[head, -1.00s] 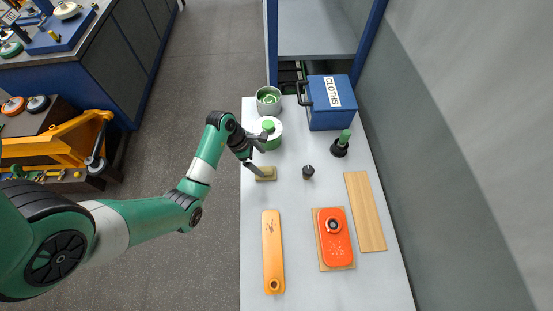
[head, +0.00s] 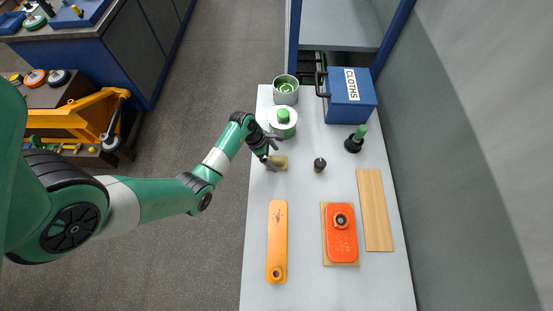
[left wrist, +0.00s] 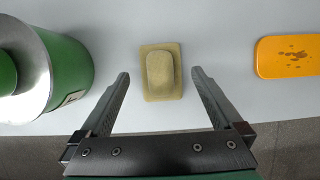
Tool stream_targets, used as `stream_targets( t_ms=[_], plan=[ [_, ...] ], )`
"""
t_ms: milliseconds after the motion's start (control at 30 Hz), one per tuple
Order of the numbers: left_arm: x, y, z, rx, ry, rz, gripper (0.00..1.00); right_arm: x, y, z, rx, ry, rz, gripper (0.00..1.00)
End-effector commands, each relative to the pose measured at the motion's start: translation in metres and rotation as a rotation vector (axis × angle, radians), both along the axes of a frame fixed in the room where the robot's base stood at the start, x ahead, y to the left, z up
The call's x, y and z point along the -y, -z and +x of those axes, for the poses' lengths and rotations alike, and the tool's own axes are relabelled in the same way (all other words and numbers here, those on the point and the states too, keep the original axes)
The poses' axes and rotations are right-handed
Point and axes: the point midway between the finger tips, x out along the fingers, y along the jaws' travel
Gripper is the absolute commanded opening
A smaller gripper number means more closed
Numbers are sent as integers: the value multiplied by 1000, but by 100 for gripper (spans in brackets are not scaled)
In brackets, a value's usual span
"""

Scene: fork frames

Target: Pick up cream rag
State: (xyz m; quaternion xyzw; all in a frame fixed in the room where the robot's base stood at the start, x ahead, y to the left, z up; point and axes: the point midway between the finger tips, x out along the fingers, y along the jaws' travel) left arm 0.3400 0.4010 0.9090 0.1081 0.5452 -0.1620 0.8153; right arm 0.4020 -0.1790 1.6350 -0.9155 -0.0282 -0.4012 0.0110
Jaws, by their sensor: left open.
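The cream rag (head: 279,163) lies folded on the light grey bench, left of the small dark knob. In the left wrist view the cream rag (left wrist: 161,72) is a flat piece with a thicker fold on top, just beyond the fingertips and centred between them. My left gripper (head: 273,152) is beside the rag in the head view. In the left wrist view the left gripper (left wrist: 160,75) is open and empty, its two fingers spread to either side of the rag's line. My right gripper is out of view.
A white-and-green canister (head: 283,122) and a green pot (head: 286,89) stand behind the gripper. A blue box marked CLOTHS (head: 352,100), a green-topped tool (head: 355,139), an orange part (head: 341,232), a yellow-orange bar (head: 277,240) and a wooden board (head: 374,210) share the bench.

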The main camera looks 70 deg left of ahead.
Motion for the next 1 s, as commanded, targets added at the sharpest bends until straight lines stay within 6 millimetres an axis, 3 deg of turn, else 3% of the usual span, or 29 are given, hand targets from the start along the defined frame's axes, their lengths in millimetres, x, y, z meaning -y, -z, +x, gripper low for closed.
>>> stream_targets(
  t_ms=[100,400,867,900,1000],
  plan=[
    [4,22,7,-1,1,0,100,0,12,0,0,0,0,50],
    [5,25,9,0,0,1,98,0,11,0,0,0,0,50],
    [5,25,9,0,0,1,15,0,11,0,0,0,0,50],
    [5,24,9,0,0,1,11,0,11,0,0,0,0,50],
    [5,24,9,0,0,1,11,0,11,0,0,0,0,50]
  ],
)
